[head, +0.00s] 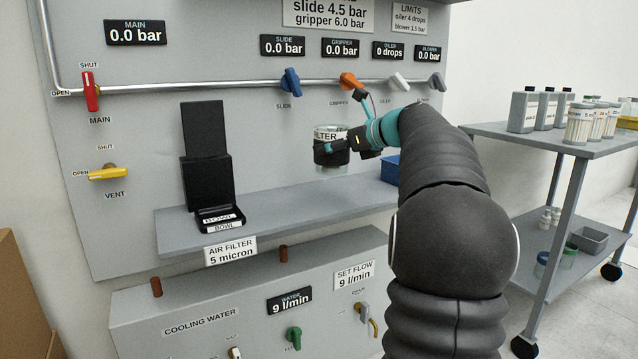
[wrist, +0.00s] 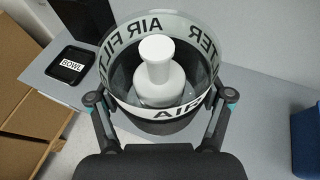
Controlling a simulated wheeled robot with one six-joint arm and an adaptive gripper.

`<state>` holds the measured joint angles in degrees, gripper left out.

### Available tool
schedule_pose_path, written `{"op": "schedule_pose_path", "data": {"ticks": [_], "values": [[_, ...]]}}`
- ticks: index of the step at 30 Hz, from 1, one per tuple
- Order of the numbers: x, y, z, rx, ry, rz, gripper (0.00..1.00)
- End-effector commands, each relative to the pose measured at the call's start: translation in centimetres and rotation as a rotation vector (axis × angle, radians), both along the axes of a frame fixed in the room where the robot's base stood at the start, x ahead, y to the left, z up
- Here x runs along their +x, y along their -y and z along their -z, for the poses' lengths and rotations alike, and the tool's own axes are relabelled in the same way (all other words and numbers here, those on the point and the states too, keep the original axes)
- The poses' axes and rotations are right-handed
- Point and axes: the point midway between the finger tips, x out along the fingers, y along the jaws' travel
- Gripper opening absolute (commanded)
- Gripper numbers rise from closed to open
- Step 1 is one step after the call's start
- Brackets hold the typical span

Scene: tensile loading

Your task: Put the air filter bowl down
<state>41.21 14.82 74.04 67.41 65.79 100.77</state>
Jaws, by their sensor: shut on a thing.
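The air filter bowl (head: 331,133) is a clear cup with a white band lettered "AIR FILTER". It is upright in my gripper (head: 338,146), which is shut around it above the grey shelf. In the wrist view the bowl (wrist: 160,112) shows from above, with a white stem-like part inside, between the two fingers of my gripper (wrist: 160,110). A black tray marked "BOWL" (head: 220,221) sits on the shelf to the left, under a black upright block (head: 207,150). The tray also shows at upper left in the wrist view (wrist: 68,78). It holds no bowl.
The grey shelf (head: 290,200) is bare between the tray and a blue bin (head: 390,168) at its right. Valve handles, such as the orange one (head: 349,81), stick out of the panel above. A trolley (head: 570,140) with bottles stands at the right.

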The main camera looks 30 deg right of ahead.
Motion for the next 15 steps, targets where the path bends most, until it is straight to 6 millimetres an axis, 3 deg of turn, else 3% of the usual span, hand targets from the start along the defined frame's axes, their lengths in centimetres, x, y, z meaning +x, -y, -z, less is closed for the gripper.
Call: {"op": "schedule_pose_path", "data": {"ticks": [9, 15], "values": [[4.4, -4.0, 3.7, 0.001, 0.000, -0.002, 0.38], [5.4, -4.9, 4.4, 0.000, 0.001, 0.001, 0.38]]}}
